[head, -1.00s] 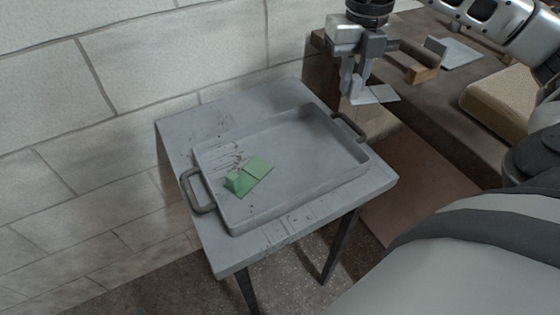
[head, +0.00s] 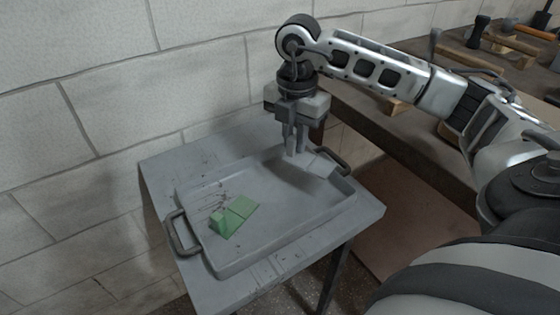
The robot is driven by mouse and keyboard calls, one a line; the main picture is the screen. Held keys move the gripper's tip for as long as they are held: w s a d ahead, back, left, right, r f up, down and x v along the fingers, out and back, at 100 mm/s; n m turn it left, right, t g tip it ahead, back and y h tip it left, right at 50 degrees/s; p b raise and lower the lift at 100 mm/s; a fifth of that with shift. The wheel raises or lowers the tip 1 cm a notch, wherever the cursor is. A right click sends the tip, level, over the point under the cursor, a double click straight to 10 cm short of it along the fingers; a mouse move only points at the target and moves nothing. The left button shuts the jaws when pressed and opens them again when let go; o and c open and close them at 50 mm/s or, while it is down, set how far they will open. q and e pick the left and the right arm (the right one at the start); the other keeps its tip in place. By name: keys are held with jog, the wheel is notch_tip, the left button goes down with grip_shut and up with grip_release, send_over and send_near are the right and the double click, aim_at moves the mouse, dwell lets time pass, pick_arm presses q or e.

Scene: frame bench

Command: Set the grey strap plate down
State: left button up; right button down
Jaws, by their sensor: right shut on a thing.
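My right gripper (head: 295,150) is shut on the grey strap plate (head: 321,167), a light grey bent piece with a flat part reaching out to the right of the fingers. The plate is over the back right part of the grey tray (head: 268,218). A dark shadow lies on the tray near it, and I cannot tell whether the plate touches the tray. The part between the fingers is mostly hidden. My left gripper is not in view.
A green bent plate (head: 241,207) lies in the left part of the tray. The tray has two dark handles and stands on a small grey table (head: 363,211) by the block wall. Its middle and front right are clear. A dark bench (head: 400,135) with tools stands behind my right arm.

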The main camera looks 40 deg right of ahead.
jog(key=a+f, duration=0.1)
jog(key=w+a+f, duration=0.1)
jog(key=f, duration=0.1)
jog(key=shift+w, duration=0.15)
jog(key=shift+w+a+f, duration=0.1)
jog(key=shift+a+f, duration=0.05)
jog(key=shift+f, duration=1.55)
jog(key=shift+f, duration=0.1)
jog(key=c, duration=1.4)
grip_release()
jog(key=shift+o, duration=0.2)
jog(key=shift+r, duration=0.25)
notch_tip(320, 180, up, 12)
jog(key=shift+p, duration=0.35)
jog(key=shift+f, duration=0.1)
